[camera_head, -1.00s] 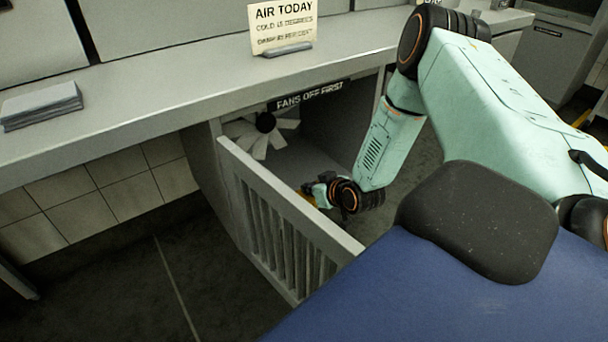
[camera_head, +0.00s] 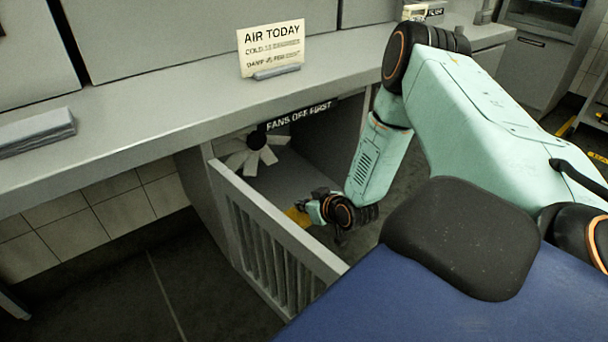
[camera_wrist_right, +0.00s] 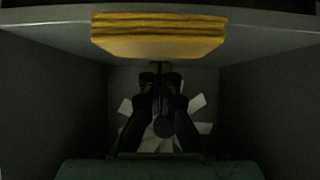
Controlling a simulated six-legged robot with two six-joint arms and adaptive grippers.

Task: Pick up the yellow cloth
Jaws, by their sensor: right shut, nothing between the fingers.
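The yellow cloth (camera_wrist_right: 158,38) is a folded stack of layers on a grey surface, at the top of the right wrist view. In the head view, a small part of the cloth (camera_head: 297,216) shows inside the fan bay, beside my right gripper (camera_head: 308,206). The arm hides the rest of it. In the right wrist view the dark fingers of my right gripper (camera_wrist_right: 157,72) are together and empty. Their tips appear just below the cloth's edge in the picture; I cannot tell whether they touch it. My left gripper is not in view.
A slatted grey panel (camera_head: 270,235) stands in front of the bay. A pale-bladed fan (camera_head: 257,140) is at its back, under a "FANS OFF FIRST" label (camera_head: 300,115). The counter (camera_head: 170,112) overhangs it, carrying a sign (camera_head: 271,45) and a grey stack (camera_head: 38,132).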

